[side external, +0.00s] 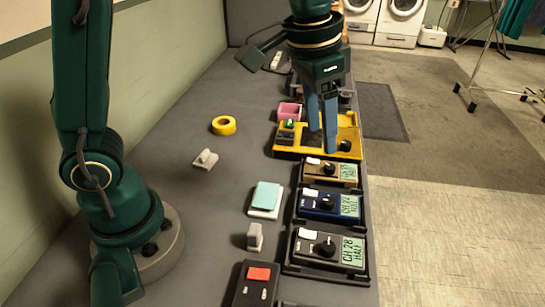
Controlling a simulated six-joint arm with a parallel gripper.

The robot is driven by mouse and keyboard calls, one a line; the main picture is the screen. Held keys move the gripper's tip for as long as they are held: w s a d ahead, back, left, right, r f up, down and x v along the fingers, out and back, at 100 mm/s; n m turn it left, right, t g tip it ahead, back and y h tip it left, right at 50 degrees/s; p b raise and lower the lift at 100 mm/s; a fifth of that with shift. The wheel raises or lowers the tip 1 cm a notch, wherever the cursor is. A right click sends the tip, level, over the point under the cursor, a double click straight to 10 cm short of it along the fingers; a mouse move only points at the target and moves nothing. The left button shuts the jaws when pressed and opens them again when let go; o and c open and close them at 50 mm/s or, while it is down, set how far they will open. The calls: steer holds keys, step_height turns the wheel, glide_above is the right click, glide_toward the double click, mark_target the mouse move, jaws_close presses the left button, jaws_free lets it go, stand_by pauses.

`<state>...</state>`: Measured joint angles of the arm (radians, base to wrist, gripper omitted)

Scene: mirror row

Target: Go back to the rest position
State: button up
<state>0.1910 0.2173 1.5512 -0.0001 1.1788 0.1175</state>
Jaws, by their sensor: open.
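My gripper (324,122) shows in the side external view at the upper middle, pointing down with its blue fingers apart. It is open, with nothing seen between the fingers. It hangs in front of or above the yellow tray (288,151); the height above it is hard to tell. My arm rises from its round base at the left of the table.
A row of devices runs along the table's right edge: a tan one (314,174), a blue one (318,206) and a grey one (314,252). A black box (250,289) with a red label is in front. Yellow tape (223,125) and sticky notes (266,198) lie left; the table's middle is mostly clear.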

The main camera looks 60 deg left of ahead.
steer(key=s+a+r+n+t, duration=0.2)
steer(key=s+a+r, duration=0.2)
steer(key=s, duration=0.3)
steer(key=s+a+f+n+t, duration=0.1)
steer(key=s+f, duration=0.4)
steer(key=s, duration=0.1)
steer(key=shift+s+a+n, duration=0.3)
steer(key=shift+a, duration=0.1)
